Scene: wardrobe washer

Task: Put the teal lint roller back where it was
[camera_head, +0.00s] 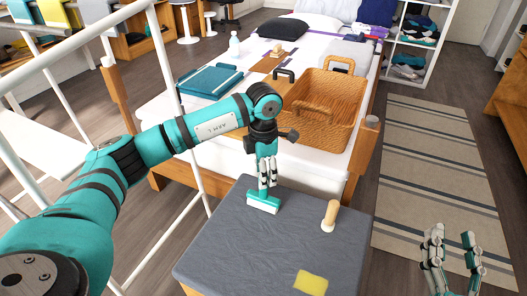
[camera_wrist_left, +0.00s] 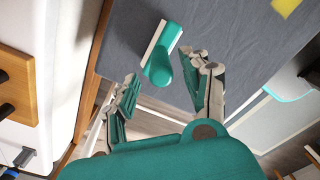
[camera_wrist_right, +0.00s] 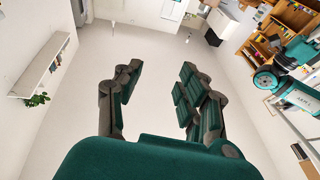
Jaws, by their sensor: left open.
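The teal lint roller (camera_head: 263,204) rests on the grey-topped surface (camera_head: 255,240), near its far edge. In the left wrist view the teal lint roller (camera_wrist_left: 163,44) shows its pale roller edge and its rounded teal handle. My left gripper (camera_head: 268,182) points down right above it; in the left wrist view its fingers (camera_wrist_left: 160,84) are apart, on either side of the handle, with gaps visible. My right gripper (camera_head: 453,238) is open and empty at the lower right, over the floor; its fingers (camera_wrist_right: 155,85) are also spread in the right wrist view.
A wooden-handled tool (camera_head: 330,214) stands right of the lint roller, and a yellow cloth (camera_head: 310,282) lies near the front. White rails (camera_head: 176,75) stand at left.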

